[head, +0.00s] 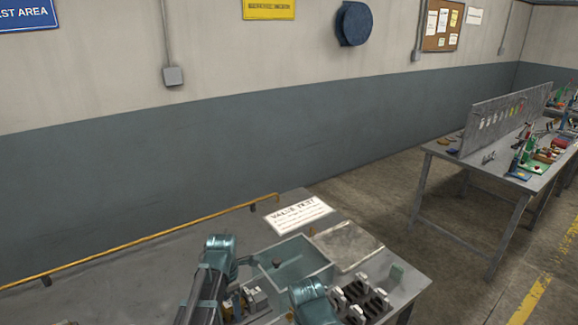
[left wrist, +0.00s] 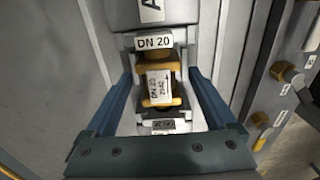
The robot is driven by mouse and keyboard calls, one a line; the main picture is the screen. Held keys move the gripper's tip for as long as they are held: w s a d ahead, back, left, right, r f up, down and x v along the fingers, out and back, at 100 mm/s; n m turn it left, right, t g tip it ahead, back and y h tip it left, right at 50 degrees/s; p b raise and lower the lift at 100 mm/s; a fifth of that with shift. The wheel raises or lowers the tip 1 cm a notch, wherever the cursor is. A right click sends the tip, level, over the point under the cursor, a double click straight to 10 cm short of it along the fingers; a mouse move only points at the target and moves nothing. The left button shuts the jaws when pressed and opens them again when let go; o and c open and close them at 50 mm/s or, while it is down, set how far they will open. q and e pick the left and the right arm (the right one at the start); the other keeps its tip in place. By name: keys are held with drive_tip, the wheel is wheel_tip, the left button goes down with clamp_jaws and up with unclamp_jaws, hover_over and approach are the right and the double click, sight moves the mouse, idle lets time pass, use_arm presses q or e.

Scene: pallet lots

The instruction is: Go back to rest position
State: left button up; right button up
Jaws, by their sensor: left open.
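My left gripper (left wrist: 160,72) is open in the left wrist view. Its two blue-grey fingers stand on either side of a yellow-orange valve block (left wrist: 157,88) with a white label, and gaps show between fingers and block. The block sits in a pale narrow slot below a "DN 20" tag (left wrist: 154,42). In the head view my teal and dark arm parts are low in the middle, and the left fingertips are hard to make out there. My right gripper does not show clearly in either view.
The grey bench holds a "VALVE TEST" sign (head: 298,214), an open grey tray (head: 294,262), a flat grey plate (head: 346,245) and a dark slotted rack (head: 362,300). A yellow rail (head: 140,241) runs along its back. Another table (head: 467,163) stands to the right across open floor.

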use_arm(q)
drive_tip(key=shift+s+a+r+p, duration=0.1)
drive_tip(key=shift+a+r+p, duration=0.05)
drive_tip(key=shift+r+p, duration=1.6)
drive_tip(key=shift+w+a+r+p, duration=0.1)
drive_tip(key=shift+a+r+p, duration=0.1)
drive_tip(key=shift+r+p, duration=1.55)
drive_tip(key=shift+s+a+r+p, duration=0.1)
drive_tip(key=shift+a+r+p, duration=0.05)
drive_tip(key=shift+r+p, duration=1.55)
drive_tip(key=shift+s, duration=0.1)
